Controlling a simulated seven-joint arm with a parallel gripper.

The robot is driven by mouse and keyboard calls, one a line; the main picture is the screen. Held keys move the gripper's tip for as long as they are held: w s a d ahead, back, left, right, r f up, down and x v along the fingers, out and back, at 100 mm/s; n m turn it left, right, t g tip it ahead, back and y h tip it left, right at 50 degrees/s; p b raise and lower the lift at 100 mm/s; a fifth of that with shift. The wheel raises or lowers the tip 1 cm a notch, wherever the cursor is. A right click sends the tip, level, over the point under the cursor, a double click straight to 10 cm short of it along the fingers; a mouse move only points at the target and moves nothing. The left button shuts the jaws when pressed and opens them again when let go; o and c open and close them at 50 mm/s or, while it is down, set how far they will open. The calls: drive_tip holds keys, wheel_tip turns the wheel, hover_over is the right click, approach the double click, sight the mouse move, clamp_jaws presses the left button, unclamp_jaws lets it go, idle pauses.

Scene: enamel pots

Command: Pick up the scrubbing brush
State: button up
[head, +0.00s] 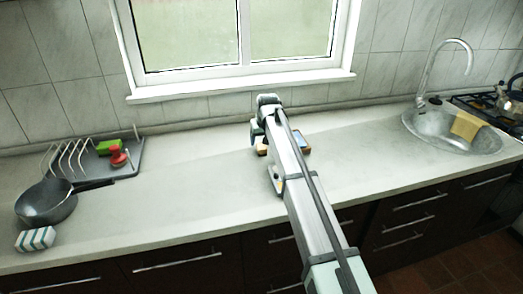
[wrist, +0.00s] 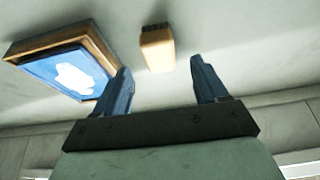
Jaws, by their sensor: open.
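The scrubbing brush (wrist: 158,52) is a small pale wooden block with dark bristles along one end. In the wrist view it lies on the counter beyond my fingertips, in line with the gap between them. In the head view a bit of it (head: 262,149) shows just left of my arm, which hides the rest. My gripper (wrist: 160,66) is open, its two blue fingers apart with nothing held between them. In the head view my gripper is mostly hidden behind my own arm.
A wooden-sided box with a blue face and white shape (wrist: 68,72) lies close beside the brush, near one finger. The tiled wall and window sill (head: 245,84) are behind. A dish rack (head: 125,170), pan (head: 45,203) and striped sponge (head: 36,239) stand left; the sink (head: 425,128) is right.

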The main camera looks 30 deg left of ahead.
sight(262, 146)
drive_tip(key=shift+x, duration=2.4)
drive_tip(key=shift+s+d, duration=0.1)
drive_tip(key=shift+c, duration=0.3)
drive_tip(key=c, duration=1)
drive_tip(key=shift+r, duration=5.05)
